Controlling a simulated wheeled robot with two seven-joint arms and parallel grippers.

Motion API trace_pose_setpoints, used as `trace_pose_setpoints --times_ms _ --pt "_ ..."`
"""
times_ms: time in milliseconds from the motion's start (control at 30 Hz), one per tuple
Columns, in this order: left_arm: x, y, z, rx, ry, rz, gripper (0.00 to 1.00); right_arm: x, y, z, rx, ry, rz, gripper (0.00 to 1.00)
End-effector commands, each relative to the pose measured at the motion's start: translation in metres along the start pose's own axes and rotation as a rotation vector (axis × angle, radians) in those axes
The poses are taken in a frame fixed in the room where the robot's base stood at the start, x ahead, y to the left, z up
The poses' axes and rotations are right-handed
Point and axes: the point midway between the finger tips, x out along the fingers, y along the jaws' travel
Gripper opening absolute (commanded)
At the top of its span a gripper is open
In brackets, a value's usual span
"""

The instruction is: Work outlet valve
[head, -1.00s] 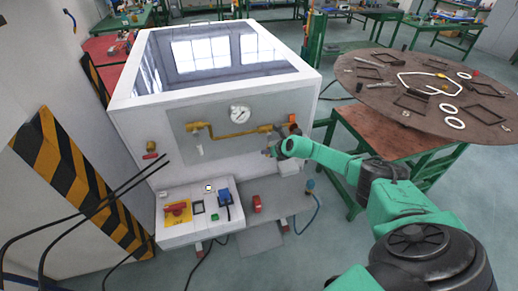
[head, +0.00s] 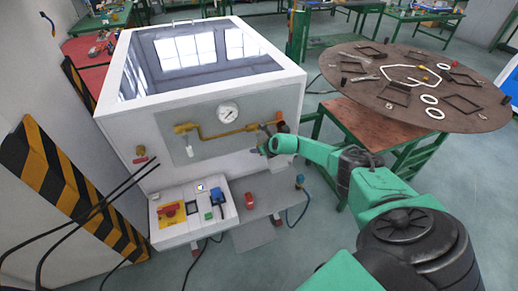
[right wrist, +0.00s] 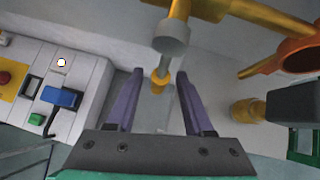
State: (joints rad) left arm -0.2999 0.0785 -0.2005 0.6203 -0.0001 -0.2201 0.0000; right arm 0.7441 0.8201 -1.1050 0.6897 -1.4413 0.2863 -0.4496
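The gas generator (head: 215,158) is a white cabinet with a brass pipe (head: 205,136) and a round gauge (head: 228,112) on its front panel. An orange-red valve handle (head: 279,117) is at the pipe's right end, partly hidden by my right gripper (head: 262,145). In the right wrist view, an orange ring-shaped handle (right wrist: 301,56) is at the upper right, outside my fingers. My right gripper (right wrist: 160,74) is open there, its purple fingers apart. A brass fitting (right wrist: 160,78) shows between the fingertips; I cannot tell its depth. My left gripper is not in view.
The control box (head: 193,213) with a red knob and a blue plug juts out below the panel. A small red item (head: 249,201) stands on the low shelf. A round table (head: 420,85) with scattered parts is to the right. A striped barrier (head: 60,180) is at left.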

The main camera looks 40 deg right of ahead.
Motion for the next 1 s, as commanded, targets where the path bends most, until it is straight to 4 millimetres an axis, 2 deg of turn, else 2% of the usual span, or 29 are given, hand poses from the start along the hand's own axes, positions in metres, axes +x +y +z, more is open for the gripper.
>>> trace_pose_setpoints --times_ms 167,267,367,567,600,667,733,833,1000 --pt "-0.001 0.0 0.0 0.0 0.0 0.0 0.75 -0.001 0.0 0.001 0.001 0.0 0.0 0.52" --pt "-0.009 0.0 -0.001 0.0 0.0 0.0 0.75 -0.008 0.0 0.003 0.0 -0.001 0.0 0.52" --pt "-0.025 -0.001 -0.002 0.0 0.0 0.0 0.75 -0.024 -0.001 0.006 -0.002 0.001 -0.001 0.52" --pt "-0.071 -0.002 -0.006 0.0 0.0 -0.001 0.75 -0.069 -0.001 0.009 -0.003 0.003 0.001 0.52" --pt "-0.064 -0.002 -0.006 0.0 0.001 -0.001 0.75 -0.07 0.0 0.005 -0.004 -0.001 0.002 0.52" --pt "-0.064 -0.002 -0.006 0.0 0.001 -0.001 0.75 -0.078 0.0 0.004 -0.007 -0.002 0.002 0.52" --pt "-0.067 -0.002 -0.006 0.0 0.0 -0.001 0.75 -0.09 -0.001 0.003 -0.007 -0.002 0.0 0.52" --pt "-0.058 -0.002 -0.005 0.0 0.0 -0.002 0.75 -0.104 -0.001 -0.002 -0.004 0.001 0.004 0.52" --pt "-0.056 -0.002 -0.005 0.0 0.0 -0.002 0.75 -0.134 -0.001 -0.001 -0.002 0.001 0.001 0.52"
